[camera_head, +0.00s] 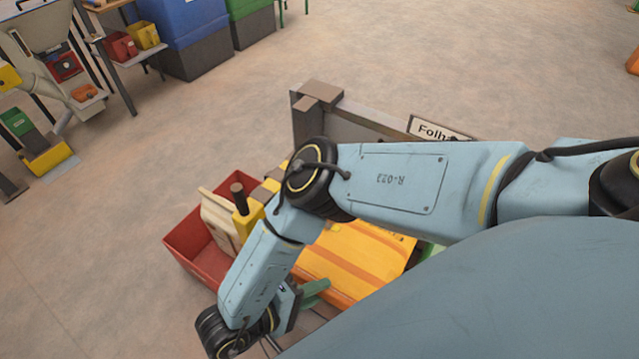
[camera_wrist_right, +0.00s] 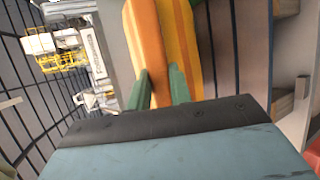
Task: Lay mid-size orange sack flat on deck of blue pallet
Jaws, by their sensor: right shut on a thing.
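The orange sack (camera_head: 365,257), with yellow-orange bands, shows below my right arm in the camera_head view, partly hidden by the arm. It also fills the top middle of the right wrist view (camera_wrist_right: 160,35). My right gripper (camera_head: 312,292) has green fingers at the sack's near left edge. In the right wrist view the fingers (camera_wrist_right: 160,88) stand on either side of the sack's end, shut on it. I cannot make out the blue pallet in either view. My left gripper is not in view.
A red bin (camera_head: 190,248) with pale boards stands left of the sack, beside a yellow part with a dark knob (camera_head: 239,198). A grey frame with a sign (camera_head: 440,130) stands behind. Blue and green containers (camera_head: 185,25) stand far back.

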